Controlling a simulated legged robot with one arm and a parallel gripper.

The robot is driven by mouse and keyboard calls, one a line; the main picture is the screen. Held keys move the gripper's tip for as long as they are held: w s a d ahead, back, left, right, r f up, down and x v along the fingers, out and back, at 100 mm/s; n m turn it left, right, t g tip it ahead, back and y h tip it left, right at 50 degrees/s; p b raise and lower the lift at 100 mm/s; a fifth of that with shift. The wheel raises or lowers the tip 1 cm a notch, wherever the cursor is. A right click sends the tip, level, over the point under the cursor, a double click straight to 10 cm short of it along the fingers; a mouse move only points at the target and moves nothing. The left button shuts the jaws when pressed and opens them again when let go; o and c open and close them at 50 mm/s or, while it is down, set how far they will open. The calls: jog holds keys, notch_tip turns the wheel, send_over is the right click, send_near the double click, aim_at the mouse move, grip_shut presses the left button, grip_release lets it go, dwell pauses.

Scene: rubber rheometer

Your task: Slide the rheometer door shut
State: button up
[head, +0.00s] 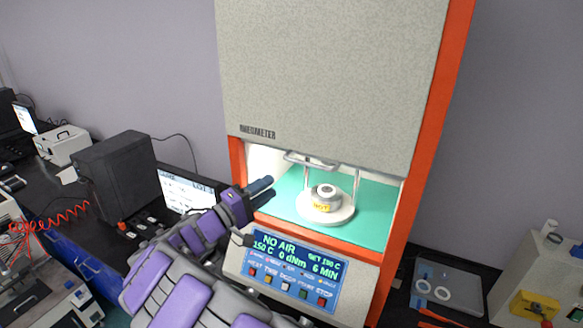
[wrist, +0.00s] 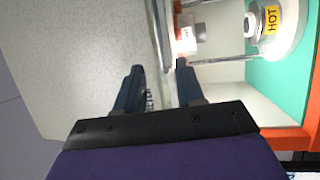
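The rheometer door (head: 330,75) is a large speckled grey panel marked RHEOMETER. It is raised, with the lit chamber open below its lower edge. A thin metal handle bar (head: 310,161) shows at that edge. My gripper (head: 265,188) is in front of the left side of the opening, below the door's edge, and looks empty. In the wrist view my gripper (wrist: 160,68) has its two dark fingers spread apart. The door (wrist: 95,60) lies to the left there and its edge runs between the fingers' directions. I cannot tell whether they touch it.
Inside the chamber a round metal die (head: 325,196) with a yellow HOT label sits on a white disc over a green floor. A control panel (head: 292,275) reads NO AIR. A monitor (head: 185,192) stands left; a grey tray (head: 445,290) with white rings lies right.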

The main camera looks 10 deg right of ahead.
jog(key=s+p+x, duration=0.1)
jog(key=x, duration=1.2)
jog(key=shift+d+p, duration=0.25)
jog(key=shift+p, duration=0.1)
jog(key=shift+d+f, duration=0.15)
jog(key=shift+d, duration=0.05)
jog(key=shift+c, duration=0.7)
jog(key=shift+a, duration=0.2)
jog(key=c, duration=0.3)
jog(key=shift+w+a, duration=0.1)
jog(key=shift+a, duration=0.5)
grip_shut()
jog(key=shift+d, duration=0.1)
